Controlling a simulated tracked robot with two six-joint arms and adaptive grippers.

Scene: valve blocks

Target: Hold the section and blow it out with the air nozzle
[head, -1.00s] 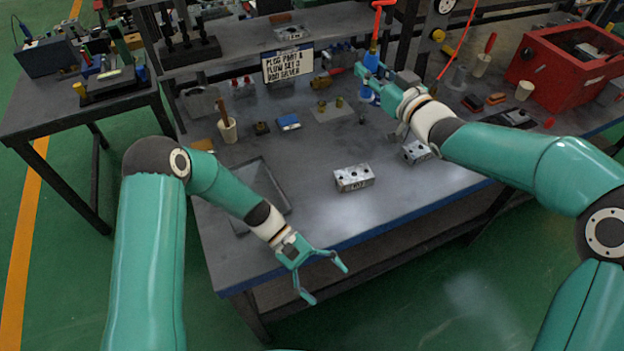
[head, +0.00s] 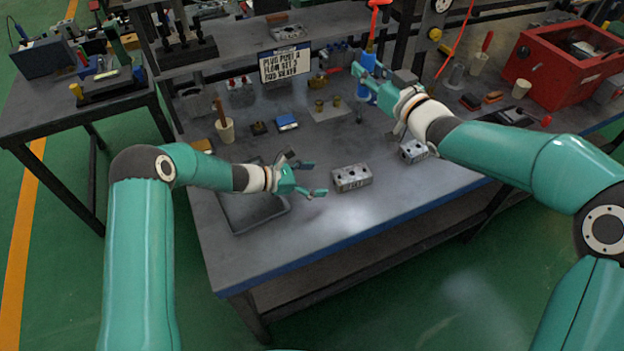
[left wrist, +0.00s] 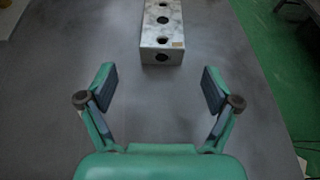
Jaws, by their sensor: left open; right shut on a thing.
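A metal valve section (head: 352,177) with round holes lies on the table near its front. In the left wrist view the section (left wrist: 162,35) lies just beyond my fingertips, lined up with the gap between them. My left gripper (head: 318,178) is open and empty, just left of the section; its open fingers (left wrist: 158,88) show in the left wrist view. My right gripper (head: 366,72) is shut on the blue air nozzle (head: 366,68), which is upright above the back of the table. A red hose fitting (head: 375,12) is at its top.
A second metal block (head: 414,151) lies right of the section, under my right arm. A grey tray (head: 245,222) lies left, partly under my left arm. A sign (head: 286,63), a cup (head: 225,130) and a red box (head: 568,60) stand farther back. The table's front edge is clear.

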